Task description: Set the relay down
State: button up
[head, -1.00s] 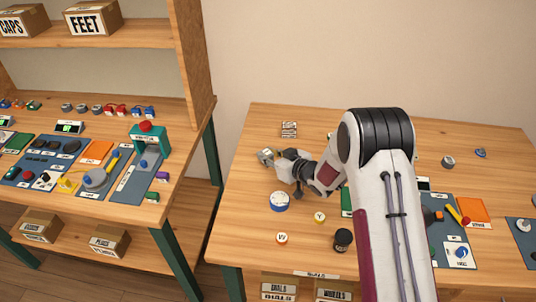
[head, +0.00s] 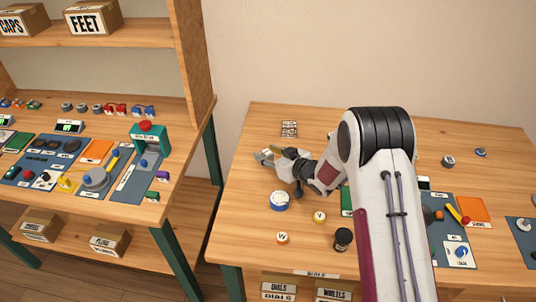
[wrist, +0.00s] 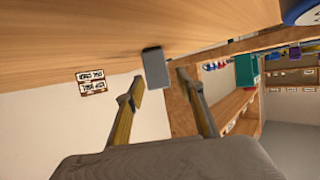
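The relay, a small grey block (wrist: 155,70), stands at the table's back left and shows in the wrist view between my two fingertips. A narrow gap shows on each side of it. My gripper (wrist: 160,78) is open around it, with the fingers apart. In the head view my gripper (head: 267,154) is low over the back left of the table, and the relay there is small and partly hidden by the fingers.
A small stack of printed labels (head: 289,129) lies behind my gripper. A blue-and-white round dial (head: 279,201) is in front of it, with small knobs (head: 282,238) nearer the front edge. A shelf unit (head: 195,60) stands to the left, across a gap.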

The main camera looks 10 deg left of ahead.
jog(key=shift+v, duration=6)
jog(key=shift+f, duration=0.1)
jog(key=s+d+r+m+h, duration=0.2)
jog(key=s+d+r+h, duration=0.2)
jog(key=d+r, duration=0.45)
jog(key=s+d+r+m+h, duration=0.3)
jog(key=d+r+h, duration=0.2)
jog(key=d+r, duration=0.35)
jog(key=s+d+r+m+g+h, duration=0.1)
jog(key=s+d+r, duration=0.15)
jog(key=s, duration=0.45)
jog(key=s+d+r+m, duration=0.2)
jog(key=s+r, duration=0.1)
jog(key=s, duration=0.5)
jog(key=s+a+m+g, duration=0.1)
jog(key=s+g, duration=0.1)
jog(key=s, duration=1.4)
jog(key=shift+s+a+f+g+y, duration=0.2)
jog(key=shift+a+f+g+y, duration=0.1)
jog(key=shift+a+f+g, duration=0.15)
